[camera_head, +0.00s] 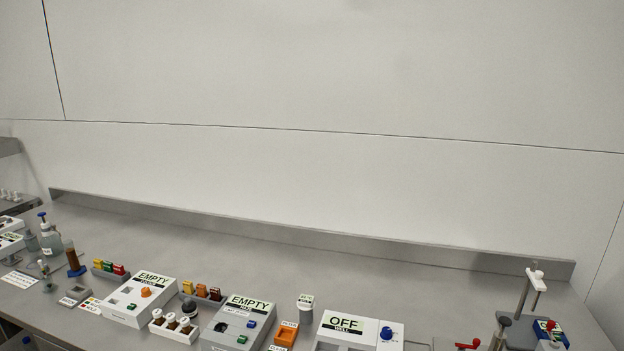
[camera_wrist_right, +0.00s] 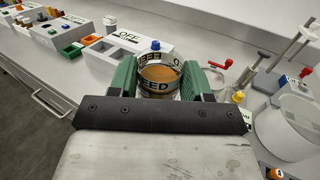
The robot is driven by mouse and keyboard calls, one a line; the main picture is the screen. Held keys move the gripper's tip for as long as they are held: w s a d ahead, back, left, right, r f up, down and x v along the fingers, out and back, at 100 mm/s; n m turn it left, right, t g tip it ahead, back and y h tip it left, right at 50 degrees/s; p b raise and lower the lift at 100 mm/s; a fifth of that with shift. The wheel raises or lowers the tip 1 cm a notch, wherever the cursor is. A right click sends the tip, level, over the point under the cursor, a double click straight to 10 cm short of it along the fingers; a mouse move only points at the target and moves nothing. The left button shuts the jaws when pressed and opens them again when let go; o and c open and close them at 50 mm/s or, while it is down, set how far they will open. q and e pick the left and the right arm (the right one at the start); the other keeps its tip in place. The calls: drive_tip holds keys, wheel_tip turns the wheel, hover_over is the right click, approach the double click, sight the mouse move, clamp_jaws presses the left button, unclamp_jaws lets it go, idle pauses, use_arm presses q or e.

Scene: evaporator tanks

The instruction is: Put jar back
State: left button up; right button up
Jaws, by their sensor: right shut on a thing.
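A clear jar (camera_wrist_right: 160,84) with amber-brown contents and a label that seems to read FEED is between the green fingers of my right gripper (camera_wrist_right: 163,76) in the right wrist view. The fingers are shut on its sides, and the jar's open top faces the camera. I cannot tell whether its base touches anything. Neither gripper nor this jar shows in the head view. My left gripper is not in view.
A white box marked OFF (camera_head: 345,329) stands on the grey bench (camera_head: 400,278). A stand with a white clamp (camera_head: 535,275) is at the right. The wrist view shows a red handle (camera_wrist_right: 222,64) and a large pale vessel (camera_wrist_right: 287,130) near the jar.

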drive_tip(key=shift+w+d, duration=0.15)
drive_tip(key=shift+d, duration=0.15)
drive_tip(key=shift+w+d, duration=0.5)
drive_tip(key=shift+w, duration=0.15)
drive_tip(key=w+d+r+n+g+y, duration=0.2)
drive_tip(key=d+r+n+y, duration=0.15)
drive_tip(key=d+r, duration=0.45)
drive_tip(key=s+a+f+m+t+h, duration=0.1)
drive_tip(key=s+a+f+m+h, duration=0.15)
drive_tip(key=s+a, duration=0.45)
drive_tip(key=s+a+f+m+t+h, duration=0.1)
drive_tip(key=s+a+f+m+h, duration=0.2)
drive_tip(key=a, duration=0.7)
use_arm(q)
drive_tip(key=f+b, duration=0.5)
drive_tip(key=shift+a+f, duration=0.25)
use_arm(e)
drive_tip(key=f, duration=0.1)
drive_tip(key=f+h, duration=0.1)
drive_tip(key=f, duration=0.2)
drive_tip(key=shift+s+a+h, duration=0.1)
drive_tip(key=shift+s+h, duration=0.25)
drive_tip(key=shift+h, duration=0.05)
